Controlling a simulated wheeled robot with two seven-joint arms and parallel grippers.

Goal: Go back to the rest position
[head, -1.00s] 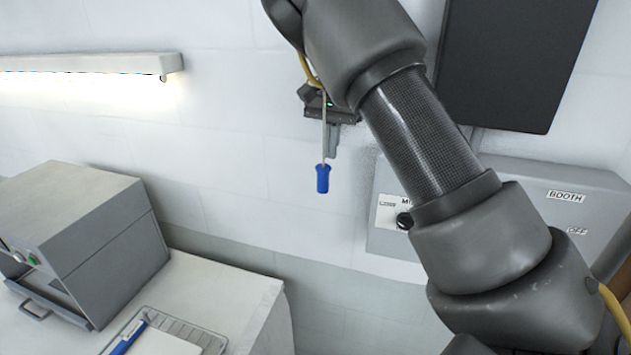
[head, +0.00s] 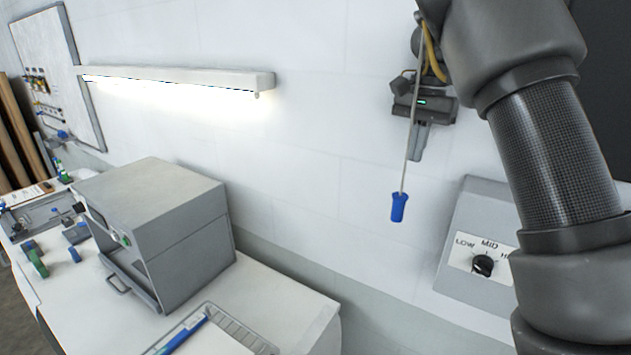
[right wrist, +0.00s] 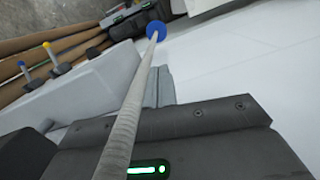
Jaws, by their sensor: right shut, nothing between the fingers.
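My right gripper (head: 417,154) is shut and empty, pointing down in front of the white wall. Its arm comes in from the right edge and covers part of the wall box. A thin pull cord (head: 407,150) with a blue handle (head: 398,207) hangs in front of the gripper in the head view; whether they touch I cannot tell. In the right wrist view the cord (right wrist: 131,110) crosses close to the camera, and the blue handle (right wrist: 157,30) shows beyond the fingers (right wrist: 161,85). My left gripper is in neither view.
A grey wall box with a LOW-MID knob (head: 482,265) is beside my right arm. A lit lamp (head: 175,82) runs along the wall.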

